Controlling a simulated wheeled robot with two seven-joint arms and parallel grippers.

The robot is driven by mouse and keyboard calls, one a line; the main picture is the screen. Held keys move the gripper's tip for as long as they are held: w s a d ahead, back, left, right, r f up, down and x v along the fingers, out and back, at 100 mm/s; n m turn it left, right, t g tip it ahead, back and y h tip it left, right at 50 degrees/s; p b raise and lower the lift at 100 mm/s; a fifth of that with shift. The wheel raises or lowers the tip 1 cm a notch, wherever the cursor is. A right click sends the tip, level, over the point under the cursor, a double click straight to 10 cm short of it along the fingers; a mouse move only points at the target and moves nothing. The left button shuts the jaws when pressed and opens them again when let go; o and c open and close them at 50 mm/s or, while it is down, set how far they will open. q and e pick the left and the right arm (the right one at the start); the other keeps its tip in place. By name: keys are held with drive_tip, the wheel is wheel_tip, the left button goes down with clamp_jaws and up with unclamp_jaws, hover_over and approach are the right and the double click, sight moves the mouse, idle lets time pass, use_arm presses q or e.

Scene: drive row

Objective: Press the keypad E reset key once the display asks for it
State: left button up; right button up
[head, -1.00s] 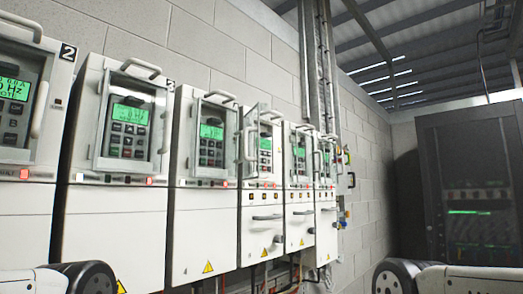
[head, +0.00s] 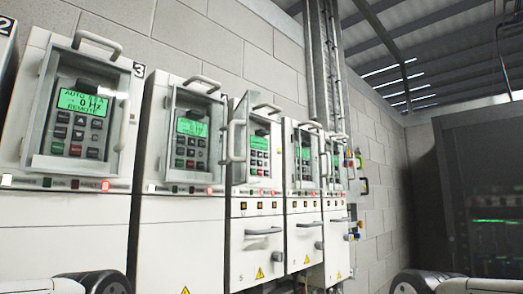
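A row of white drive cabinets stands along the wall, each with a keypad and a lit green display. The cabinet marked 3 has a keypad (head: 78,133) behind a clear handled cover; its display (head: 82,103) reads roughly "AUTO, 0 Hz, REMOTE". The cabinet to its right has a covered keypad (head: 190,148). On the cabinet marked 5, the cover (head: 238,140) appears swung open beside its keypad (head: 259,160). Two further keypads (head: 305,162) (head: 336,165) recede to the right. No letter E is readable, and the farther display text is too small. Neither gripper shows.
Red lamps glow on several cabinets. Pull handles (head: 264,232) and cover handles (head: 97,42) stick out from the fronts. A dark rack (head: 485,190) stands at the right. Cable trunking (head: 322,65) runs up the wall. Parts of my arms show at the bottom edge.

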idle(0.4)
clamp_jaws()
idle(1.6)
